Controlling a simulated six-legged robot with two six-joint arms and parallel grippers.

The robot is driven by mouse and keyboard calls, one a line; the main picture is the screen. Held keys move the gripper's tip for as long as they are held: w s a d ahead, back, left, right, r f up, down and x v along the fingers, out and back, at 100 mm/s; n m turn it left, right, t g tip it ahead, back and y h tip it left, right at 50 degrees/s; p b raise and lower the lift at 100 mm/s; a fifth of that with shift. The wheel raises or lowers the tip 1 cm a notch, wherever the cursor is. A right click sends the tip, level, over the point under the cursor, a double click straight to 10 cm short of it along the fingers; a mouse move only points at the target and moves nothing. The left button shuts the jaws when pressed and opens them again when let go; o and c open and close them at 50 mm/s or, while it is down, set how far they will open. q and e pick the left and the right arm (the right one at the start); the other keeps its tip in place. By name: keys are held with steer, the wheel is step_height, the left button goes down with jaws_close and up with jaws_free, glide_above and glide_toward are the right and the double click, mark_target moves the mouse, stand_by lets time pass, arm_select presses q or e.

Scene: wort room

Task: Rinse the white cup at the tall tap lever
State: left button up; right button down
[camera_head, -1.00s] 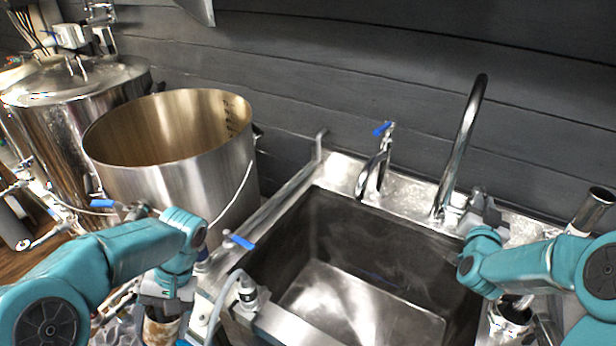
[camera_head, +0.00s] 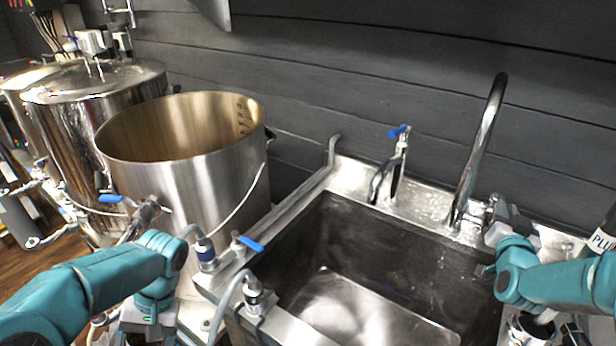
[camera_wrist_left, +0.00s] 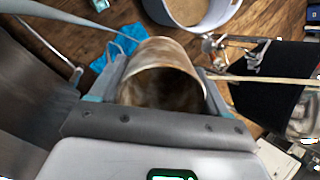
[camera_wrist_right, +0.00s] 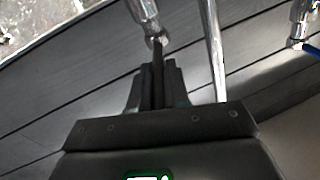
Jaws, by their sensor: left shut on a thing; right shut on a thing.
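The white cup (camera_wrist_left: 164,82), stained brown, sits between the fingers of my left gripper (camera_wrist_left: 158,68) in the left wrist view, its mouth toward the camera. In the head view the left gripper (camera_head: 148,322) is at the bottom edge, left of the sink, and the cup is out of frame. The tall tap (camera_head: 481,150) arches up behind the sink (camera_head: 345,305). My right gripper (camera_head: 499,216) is at its base, by the lever. In the right wrist view the right gripper (camera_wrist_right: 156,84) is shut on the dark tap lever (camera_wrist_right: 157,62).
A shorter tap (camera_head: 379,182) with a blue handle stands left of the tall tap. A large open steel pot (camera_head: 190,185) and a lidded vessel (camera_head: 100,115) stand left of the sink. Blue-handled valves and hoses line the sink's left edge. The basin is empty.

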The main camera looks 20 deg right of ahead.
steer(key=shift+r, duration=0.25)
arm_select(q)
steer(key=shift+w, duration=0.1)
arm_select(e)
steer(key=c, duration=1.2)
jaws_free()
steer(key=shift+o, duration=0.5)
steer(key=shift+f, duration=0.15)
arm_select(q)
steer(key=shift+r+p, duration=0.8)
arm_select(e)
step_height(320, 180, up, 20)
